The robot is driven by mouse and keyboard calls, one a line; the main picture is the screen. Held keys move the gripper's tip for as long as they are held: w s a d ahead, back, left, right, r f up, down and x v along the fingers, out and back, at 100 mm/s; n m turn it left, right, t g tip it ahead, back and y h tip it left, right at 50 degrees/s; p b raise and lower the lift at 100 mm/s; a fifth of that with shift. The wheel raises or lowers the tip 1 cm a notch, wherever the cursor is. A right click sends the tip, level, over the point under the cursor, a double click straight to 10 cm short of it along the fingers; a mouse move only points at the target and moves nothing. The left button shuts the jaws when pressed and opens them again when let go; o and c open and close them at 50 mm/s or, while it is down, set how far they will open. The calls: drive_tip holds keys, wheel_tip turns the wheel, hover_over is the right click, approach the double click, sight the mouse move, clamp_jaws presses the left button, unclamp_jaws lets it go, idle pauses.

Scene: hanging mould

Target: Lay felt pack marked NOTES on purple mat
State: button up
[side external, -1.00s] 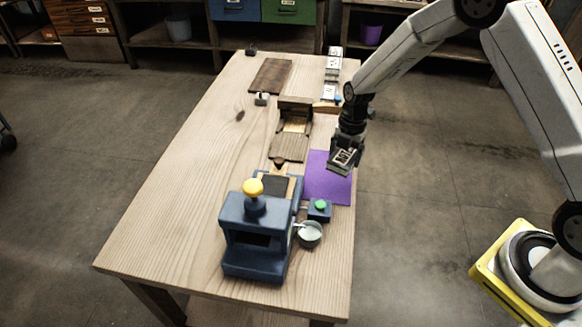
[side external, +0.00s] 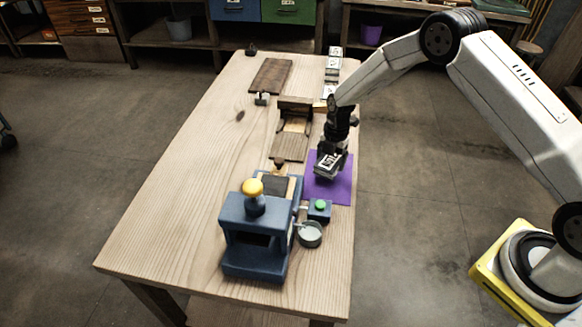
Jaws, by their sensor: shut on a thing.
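The purple mat (side external: 335,188) lies flat on the table's right side. My gripper (side external: 328,166) is over the mat's upper left part, fingers down. It is shut on a small dark pack with a pale marked face (side external: 328,168), taken to be the felt pack; its lettering is too small to read. The pack looks slightly tilted. I cannot tell whether it touches the mat or hangs just above it. My gripper hides part of the mat's far edge.
A blue press (side external: 255,240) with a yellow knob stands in front. A green-button box (side external: 319,210) and a grey cup (side external: 310,235) sit near the mat's front edge. A wooden stand (side external: 292,125) is behind left. Pale packs (side external: 333,65) line the far right. The table's left side is clear.

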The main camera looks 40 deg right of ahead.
sight(329, 167)
drive_tip(key=shift+w+f, duration=0.15)
drive_tip(key=shift+f, duration=1.5)
drive_tip(key=shift+f, duration=0.2)
drive_tip(key=o, duration=1.1)
drive_tip(key=shift+r, duration=0.15)
drive_tip(key=r, duration=0.4)
drive_tip(key=d+r, duration=0.1)
drive_tip(key=r, duration=0.7)
drive_tip(key=shift+w+d, duration=0.2)
